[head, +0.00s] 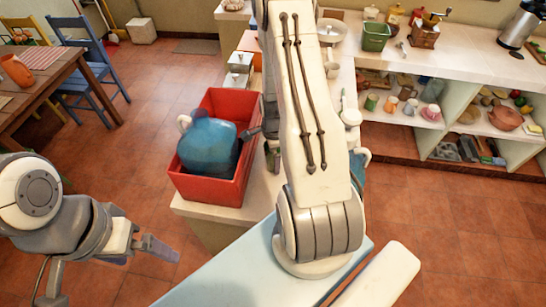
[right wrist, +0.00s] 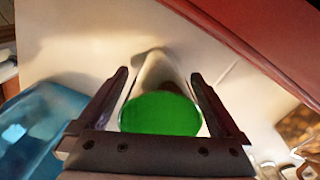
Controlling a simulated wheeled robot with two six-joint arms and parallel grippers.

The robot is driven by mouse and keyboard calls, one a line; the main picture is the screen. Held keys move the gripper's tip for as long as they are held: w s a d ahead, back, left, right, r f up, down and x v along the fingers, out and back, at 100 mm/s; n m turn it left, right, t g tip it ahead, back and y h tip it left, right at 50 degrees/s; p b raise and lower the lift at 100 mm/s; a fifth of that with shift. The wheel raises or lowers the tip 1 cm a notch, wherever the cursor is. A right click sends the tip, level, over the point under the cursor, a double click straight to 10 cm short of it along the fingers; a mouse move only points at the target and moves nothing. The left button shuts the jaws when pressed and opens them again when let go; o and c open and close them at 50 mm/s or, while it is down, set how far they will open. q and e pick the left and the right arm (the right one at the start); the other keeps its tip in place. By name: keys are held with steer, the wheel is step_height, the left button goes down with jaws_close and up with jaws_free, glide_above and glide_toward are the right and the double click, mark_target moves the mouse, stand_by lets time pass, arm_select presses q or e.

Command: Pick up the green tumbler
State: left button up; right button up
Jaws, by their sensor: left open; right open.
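The green tumbler (right wrist: 160,116) shows in the right wrist view as a bright green oval between the two fingers of my right gripper (right wrist: 160,76). The gripper is open, with a finger on either side of the tumbler, and I see no clear contact. A pale tapering shape lies just beyond the green oval; I cannot tell whether it is part of the tumbler. In the head view my right arm hides the tumbler and most of the right gripper. My left gripper (head: 148,250) is open and empty over the floor at the lower left.
A red crate (head: 236,102) holding a blue jug (head: 208,146) stands left of my right arm; its red wall (right wrist: 262,36) is close in the wrist view. A blue object (right wrist: 42,128) lies left of the gripper.

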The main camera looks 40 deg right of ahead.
steer(key=c, duration=1.5)
steer(key=shift+r, duration=0.15)
